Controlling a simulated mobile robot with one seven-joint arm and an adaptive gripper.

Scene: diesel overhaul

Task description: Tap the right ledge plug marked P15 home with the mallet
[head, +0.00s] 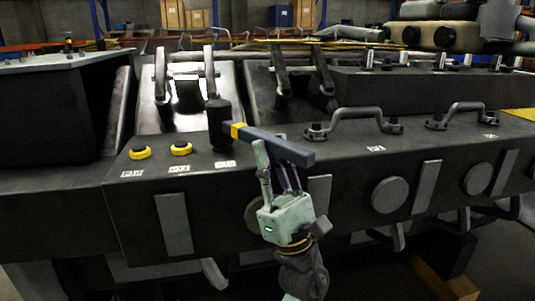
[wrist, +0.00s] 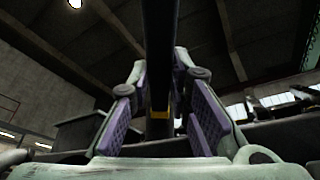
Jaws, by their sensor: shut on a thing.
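The mallet has a black head (head: 218,125) and a dark blue handle (head: 285,150) with a yellow band. My gripper (head: 279,160) is shut on the handle, which slants down to the right. In the wrist view the dark handle (wrist: 160,50) runs between the purple finger pads. The mallet head hangs face down over the ledge, just behind a white label (head: 225,164), whose marking is too small to read. No plug shows there; the head covers that spot. Whether the head touches anything, I cannot tell. Two yellow-rimmed plugs, one left (head: 140,153) and one nearer the head (head: 181,149), stand on the ledge.
The dark engine ledge (head: 270,185) spans the view. Two raised grey handles, one nearer (head: 355,115) and one farther right (head: 463,110), stand right of the mallet. Grey rocker-like brackets (head: 185,80) rise behind the head. Bolts line the upper right block (head: 430,82).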

